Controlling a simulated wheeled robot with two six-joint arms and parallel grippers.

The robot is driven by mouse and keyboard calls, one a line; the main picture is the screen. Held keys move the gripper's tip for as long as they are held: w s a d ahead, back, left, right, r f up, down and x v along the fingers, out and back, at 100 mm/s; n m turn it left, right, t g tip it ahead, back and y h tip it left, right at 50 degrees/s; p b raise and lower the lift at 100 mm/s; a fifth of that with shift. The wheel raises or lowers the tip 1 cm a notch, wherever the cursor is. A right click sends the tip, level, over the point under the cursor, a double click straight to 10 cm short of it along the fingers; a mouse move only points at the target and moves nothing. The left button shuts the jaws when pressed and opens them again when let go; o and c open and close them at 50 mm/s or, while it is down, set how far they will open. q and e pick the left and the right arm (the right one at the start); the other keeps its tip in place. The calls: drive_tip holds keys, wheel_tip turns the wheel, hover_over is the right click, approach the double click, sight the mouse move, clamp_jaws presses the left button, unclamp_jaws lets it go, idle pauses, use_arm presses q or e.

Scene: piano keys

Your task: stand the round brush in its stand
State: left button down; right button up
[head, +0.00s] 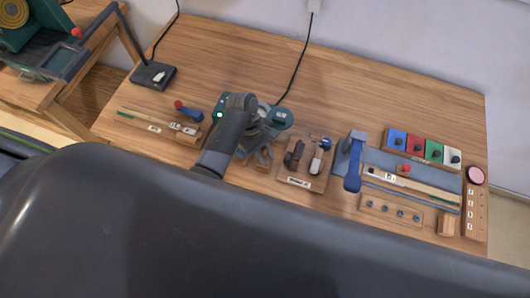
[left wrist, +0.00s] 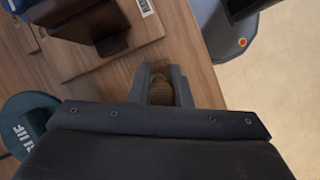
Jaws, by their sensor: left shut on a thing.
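My left gripper (head: 262,158) is low over the middle of the table, just left of a wooden board with a label (head: 299,182). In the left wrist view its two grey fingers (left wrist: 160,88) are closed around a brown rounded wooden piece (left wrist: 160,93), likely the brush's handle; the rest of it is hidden. The labelled board carries dark brown pieces (head: 294,155) and a pale upright tool (head: 317,160). It also shows at the top of the left wrist view (left wrist: 125,45), apart from the fingers. I cannot tell which part is the brush's stand. My right gripper is out of view.
A green round base (head: 280,117) is behind the gripper. A blue-handled lever (head: 353,175) stands right of the board. Coloured blocks (head: 415,145) and a pegged rail (head: 392,210) lie further right. A red-and-blue tool (head: 188,111) lies left. My dark body hides the front.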

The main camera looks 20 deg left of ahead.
sight(265, 150)
use_arm(q)
drive_tip(key=shift+f, duration=0.3)
idle(0.5)
drive_tip(key=c, duration=0.9)
unclamp_jaws()
drive_tip(key=shift+o, duration=0.2)
drive_tip(key=shift+r, duration=0.1)
drive_tip(key=shift+r+p, duration=0.85)
drive_tip(key=shift+r, duration=2.55)
